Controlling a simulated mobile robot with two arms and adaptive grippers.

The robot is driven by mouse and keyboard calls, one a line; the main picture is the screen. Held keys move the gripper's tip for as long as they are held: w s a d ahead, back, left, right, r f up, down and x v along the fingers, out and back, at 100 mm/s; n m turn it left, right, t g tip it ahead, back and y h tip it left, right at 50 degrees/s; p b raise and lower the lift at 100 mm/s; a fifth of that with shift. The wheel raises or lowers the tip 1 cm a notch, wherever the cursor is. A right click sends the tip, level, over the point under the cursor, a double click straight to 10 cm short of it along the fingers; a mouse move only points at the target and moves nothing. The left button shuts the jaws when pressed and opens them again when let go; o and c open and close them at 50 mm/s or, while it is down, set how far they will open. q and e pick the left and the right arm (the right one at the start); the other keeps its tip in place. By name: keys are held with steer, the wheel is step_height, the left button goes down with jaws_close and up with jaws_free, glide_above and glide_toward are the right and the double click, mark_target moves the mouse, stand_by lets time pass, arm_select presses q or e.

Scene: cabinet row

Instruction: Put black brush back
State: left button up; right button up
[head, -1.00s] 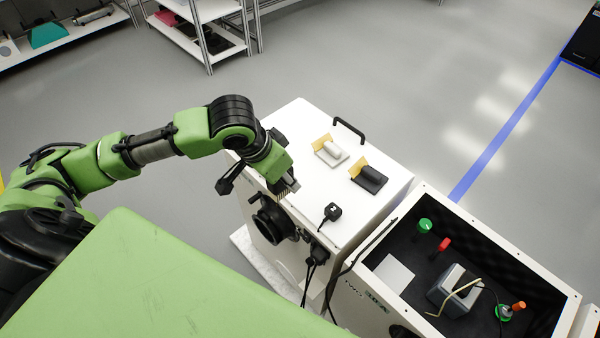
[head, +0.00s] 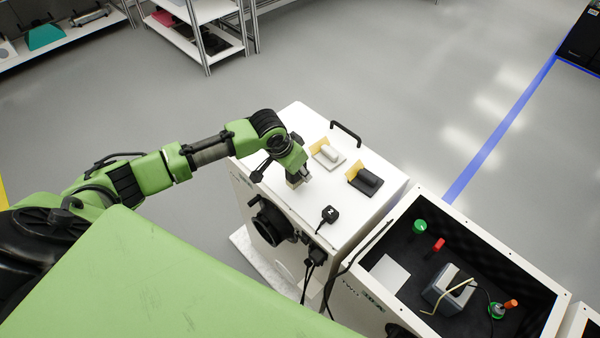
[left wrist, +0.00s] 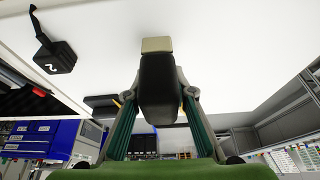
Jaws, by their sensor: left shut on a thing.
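My left gripper (head: 297,178) is over the left front part of the white cabinet top (head: 350,222). In the left wrist view my left gripper (left wrist: 158,98) is shut on the black brush (left wrist: 157,80), whose cream tip (left wrist: 157,44) points away from the palm. The tip is close to the white surface; whether it touches cannot be told. On the cabinet top, right of the gripper, are a black stand-like piece (head: 366,181) with a yellow plate and a white one (head: 327,154) with a yellow plate behind it. My right gripper is not in view.
A black plug-like block (head: 329,214) with a cable lies near the cabinet's front edge. A black handle (head: 346,132) rises at the back. An open box (head: 446,256) with a green knob, red piece and grey device stands at right.

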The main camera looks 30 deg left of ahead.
arm_select(q)
steer(key=shift+f, duration=0.8)
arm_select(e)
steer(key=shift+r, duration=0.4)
arm_select(q)
steer(key=shift+f, duration=0.2)
steer(key=o, duration=1.1)
steer(key=shift+c, duration=0.2)
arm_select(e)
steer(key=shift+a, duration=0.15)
arm_select(q)
steer(key=shift+r, duration=0.2)
steer(key=b+v, duration=0.1)
steer(key=v, duration=1.1)
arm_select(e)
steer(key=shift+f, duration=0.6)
arm_select(q)
steer(key=shift+a, duration=0.1)
